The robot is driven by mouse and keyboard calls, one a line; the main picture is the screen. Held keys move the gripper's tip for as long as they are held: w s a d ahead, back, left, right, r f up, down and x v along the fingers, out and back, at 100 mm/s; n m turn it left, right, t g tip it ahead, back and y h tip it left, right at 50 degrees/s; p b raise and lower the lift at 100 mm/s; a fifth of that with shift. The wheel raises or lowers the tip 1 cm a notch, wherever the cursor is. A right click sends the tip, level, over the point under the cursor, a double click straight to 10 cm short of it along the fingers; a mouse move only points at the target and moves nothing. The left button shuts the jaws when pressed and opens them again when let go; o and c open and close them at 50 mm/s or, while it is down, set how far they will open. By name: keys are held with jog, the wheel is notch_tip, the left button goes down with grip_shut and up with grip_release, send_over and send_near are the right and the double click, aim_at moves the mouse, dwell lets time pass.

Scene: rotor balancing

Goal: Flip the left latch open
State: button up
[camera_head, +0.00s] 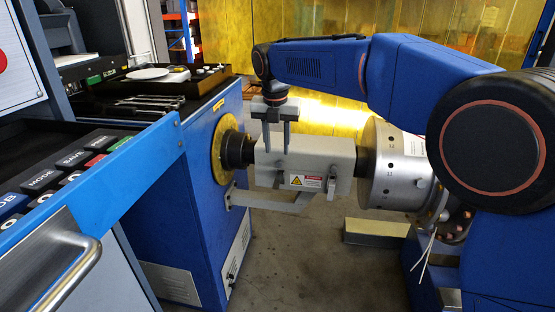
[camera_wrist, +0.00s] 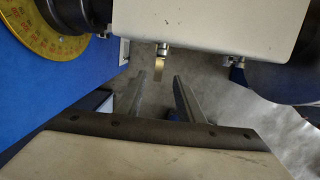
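The light grey guard box (camera_head: 325,162) spans the shaft between the blue machine and the steel rotor drum. In the wrist view the guard (camera_wrist: 215,25) fills the upper part, and a small brass-coloured latch tab (camera_wrist: 160,66) sticks out from its edge on the left. A second, darker latch (camera_wrist: 237,70) shows further right on the same edge. My gripper (camera_head: 277,147) points down at the guard's left part. In the wrist view my gripper (camera_wrist: 161,84) has its fingers apart, with the left tab in line with the gap, near the fingertips. Contact cannot be told.
A yellow graduated dial (camera_wrist: 40,30) sits on the machine left of the guard. The steel drum (camera_head: 395,165) is to the right. A grey bracket (camera_head: 270,201) lies below the guard. A blue-edged control panel (camera_head: 95,190) stands at the near left. Open floor shows below.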

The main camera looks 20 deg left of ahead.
jog(key=shift+s+r, duration=0.25)
jog(key=shift+r, duration=1.1)
jog(key=shift+s+r, duration=0.2)
jog(key=shift+r, duration=1.15)
jog(key=s+d+r+m+t, duration=0.15)
jog(key=d+m, duration=0.75)
jog(key=d, duration=0.9)
jog(key=s+d+r+m+g, duration=0.15)
jog(key=d+m, duration=0.75)
jog(key=d, duration=1)
jog(key=s+d+f+m+t, duration=0.1)
jog(key=s+d+f+m, duration=0.2)
jog(key=s+d+m, duration=0.4)
jog(key=s+d+f+m+t, duration=0.1)
jog(key=s+d+f+m, duration=0.3)
jog(key=d, duration=0.4)
jog(key=s+d+f+m, duration=0.4)
jog(key=s+f+m, duration=0.1)
jog(key=s, duration=0.1)
jog(key=s+d+f+m+t, duration=0.1)
jog(key=s+d+f+m, duration=0.3)
jog(key=s, duration=0.3)
jog(key=shift+s+f+m, duration=0.2)
jog(key=shift+f+m, duration=0.2)
jog(key=shift+f, duration=0.3)
